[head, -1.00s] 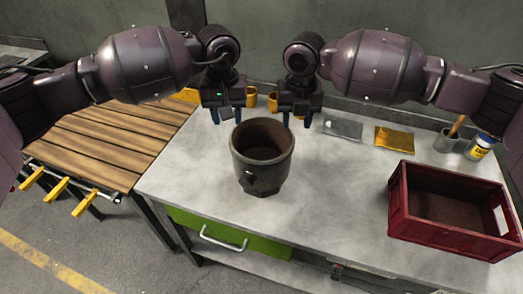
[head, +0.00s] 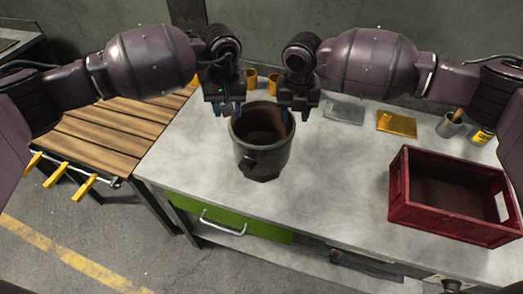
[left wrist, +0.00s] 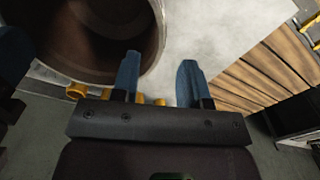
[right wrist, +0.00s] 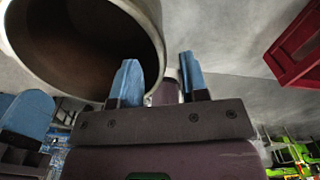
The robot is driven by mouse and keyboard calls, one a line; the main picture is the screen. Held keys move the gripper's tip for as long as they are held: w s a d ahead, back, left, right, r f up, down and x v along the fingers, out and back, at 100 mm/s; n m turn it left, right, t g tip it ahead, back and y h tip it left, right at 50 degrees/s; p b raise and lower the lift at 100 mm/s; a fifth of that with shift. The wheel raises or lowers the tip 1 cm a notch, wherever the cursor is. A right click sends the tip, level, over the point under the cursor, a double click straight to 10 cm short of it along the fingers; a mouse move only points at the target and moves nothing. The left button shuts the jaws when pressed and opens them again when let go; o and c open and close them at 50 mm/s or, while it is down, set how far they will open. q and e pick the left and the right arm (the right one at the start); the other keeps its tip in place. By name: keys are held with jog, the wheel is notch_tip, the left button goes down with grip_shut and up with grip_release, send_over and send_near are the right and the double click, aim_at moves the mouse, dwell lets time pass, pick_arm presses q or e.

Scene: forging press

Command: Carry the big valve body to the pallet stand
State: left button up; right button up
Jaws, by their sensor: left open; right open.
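The big valve body (head: 262,157), a dark grey open-topped vessel with a brown inside, stands upright on the grey workbench. My left gripper (head: 227,110) is open at the left back of its rim. My right gripper (head: 297,112) is open at the right back of its rim. In the left wrist view the left fingers (left wrist: 158,78) are apart, the inner one overlapping the rim. In the right wrist view the right fingers (right wrist: 158,80) are apart near the rim; contact cannot be told. The pallet stand (head: 100,138), with brown wooden slats, is left of the bench.
A red crate (head: 398,197) stands on the bench at right. Yellow cups (head: 250,78), a grey plate (head: 343,110), a yellow tray (head: 397,124) and a grey cup (head: 448,126) line the back. Yellow bars (head: 57,176) project from the stand's front. The bench front is clear.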

aim_at(230, 120)
pick_arm(q)
jog(key=shift+f, duration=2.9)
pick_arm(e)
jog(key=shift+f, duration=2.9)
pick_arm(q)
grip_shut()
pick_arm(e)
grip_shut()
pick_arm(q)
jog(key=shift+w+r, duration=0.2)
jog(key=shift+r, duration=0.05)
pick_arm(e)
jog(key=shift+w+r, duration=0.2)
jog(key=shift+r, duration=0.05)
